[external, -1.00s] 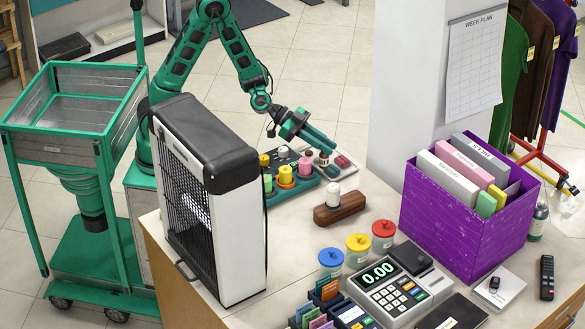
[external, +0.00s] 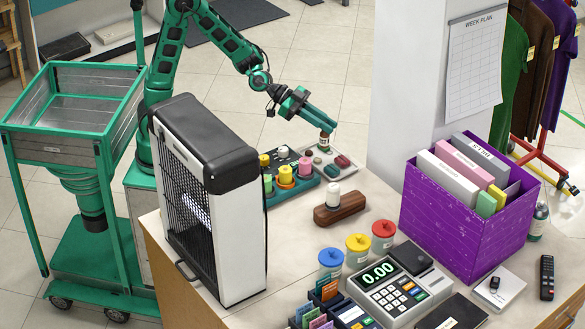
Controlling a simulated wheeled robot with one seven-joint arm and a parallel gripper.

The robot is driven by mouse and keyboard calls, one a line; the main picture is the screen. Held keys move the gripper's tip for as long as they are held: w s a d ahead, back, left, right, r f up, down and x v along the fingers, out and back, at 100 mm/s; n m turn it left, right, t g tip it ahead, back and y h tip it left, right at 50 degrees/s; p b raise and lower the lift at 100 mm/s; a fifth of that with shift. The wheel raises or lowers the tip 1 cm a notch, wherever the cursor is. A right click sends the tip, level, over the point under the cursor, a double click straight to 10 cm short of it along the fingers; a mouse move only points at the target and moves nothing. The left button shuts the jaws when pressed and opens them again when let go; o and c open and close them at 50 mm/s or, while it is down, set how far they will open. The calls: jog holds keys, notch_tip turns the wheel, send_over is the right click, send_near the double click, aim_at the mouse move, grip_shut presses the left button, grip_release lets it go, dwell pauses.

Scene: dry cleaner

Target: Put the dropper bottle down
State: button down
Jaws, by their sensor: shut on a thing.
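My gripper (external: 328,124) is shut on a small dropper bottle (external: 324,141) with a pale label. It holds the bottle roughly upright, in the air over the back of the counter. The fingers hide the top of the bottle.
A dark tray of coloured spools (external: 306,186) is left of the grey tray. In front, a brown wooden block (external: 350,207) has a white-capped bottle (external: 333,196) at it. A tall black-and-white device (external: 240,230) stands left; a purple box (external: 440,225) stands right. Counter between is partly clear.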

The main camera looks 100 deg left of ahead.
jog(key=s+d+f+m+g+h, duration=0.15)
jog(key=d+m+g+h, duration=0.5)
jog(key=d, duration=1.35)
jog(key=s+d+r+m+g+h, duration=0.2)
jog(key=s+d+m+g+h, duration=0.1)
jog(key=s+d+m+g, duration=0.9)
notch_tip(320, 180, down, 12)
jog(key=w+d+n+t, duration=0.1)
jog(key=w+t, duration=0.1)
jog(key=t, duration=0.1)
jog(key=shift+w+d+f, duration=0.15)
jog(key=shift+d, duration=0.05)
jog(key=shift+f+n, duration=0.25)
jog(key=shift+f, duration=0.3)
jog(key=c, duration=1.6)
grip_release()
jog(key=shift+o, duration=0.2)
